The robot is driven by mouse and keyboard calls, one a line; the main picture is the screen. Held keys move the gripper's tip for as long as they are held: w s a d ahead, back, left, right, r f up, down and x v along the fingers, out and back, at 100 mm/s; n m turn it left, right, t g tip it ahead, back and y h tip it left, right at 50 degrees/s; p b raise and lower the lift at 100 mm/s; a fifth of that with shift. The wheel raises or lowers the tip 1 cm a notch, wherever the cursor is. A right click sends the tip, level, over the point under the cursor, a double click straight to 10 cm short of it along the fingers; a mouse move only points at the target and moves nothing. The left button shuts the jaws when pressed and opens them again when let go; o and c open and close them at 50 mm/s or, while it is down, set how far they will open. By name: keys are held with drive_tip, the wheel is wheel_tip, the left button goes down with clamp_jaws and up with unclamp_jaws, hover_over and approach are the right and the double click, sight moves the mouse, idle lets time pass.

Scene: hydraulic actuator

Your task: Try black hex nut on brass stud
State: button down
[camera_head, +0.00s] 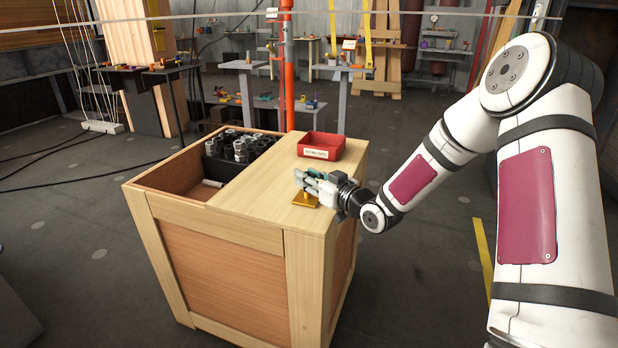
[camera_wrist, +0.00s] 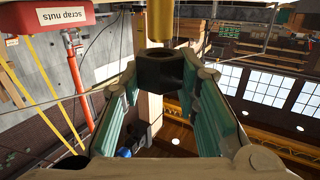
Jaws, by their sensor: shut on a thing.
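My gripper (camera_head: 306,178) is low over the near right part of the wooden crate's top in the head view. In the wrist view its teal-padded fingers are shut on the black hex nut (camera_wrist: 160,69), held at the fingertips with its hole showing dark. The brass stud (camera_wrist: 160,20) stands just beyond the nut in the wrist view, its end meeting the nut's edge in the picture. I cannot tell whether they touch. In the head view the stud's brass base (camera_head: 304,201) sits on the crate top under my fingers. The nut is too small to make out there.
A red bin (camera_head: 321,146) stands behind my gripper on the crate top; its label reads "scrap nuts" in the wrist view (camera_wrist: 48,17). Left of it, an open compartment holds several dark cylindrical parts (camera_head: 238,146). The crate top (camera_head: 262,206) left of the stud is clear.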

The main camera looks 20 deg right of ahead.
drive_tip(key=shift+f+b, duration=0.4)
drive_tip(key=shift+f, duration=0.15)
drive_tip(key=shift+r, duration=0.2)
drive_tip(key=shift+r+p, duration=0.3)
drive_tip(key=shift+r, duration=0.05)
drive_tip(key=shift+w, duration=0.1)
idle(0.4)
drive_tip(key=shift+f+b, duration=0.15)
drive_tip(key=shift+b, duration=0.15)
idle(0.5)
drive_tip(key=shift+f, duration=0.35)
drive_tip(key=shift+r, duration=0.1)
drive_tip(key=shift+r, duration=0.45)
idle(1.0)
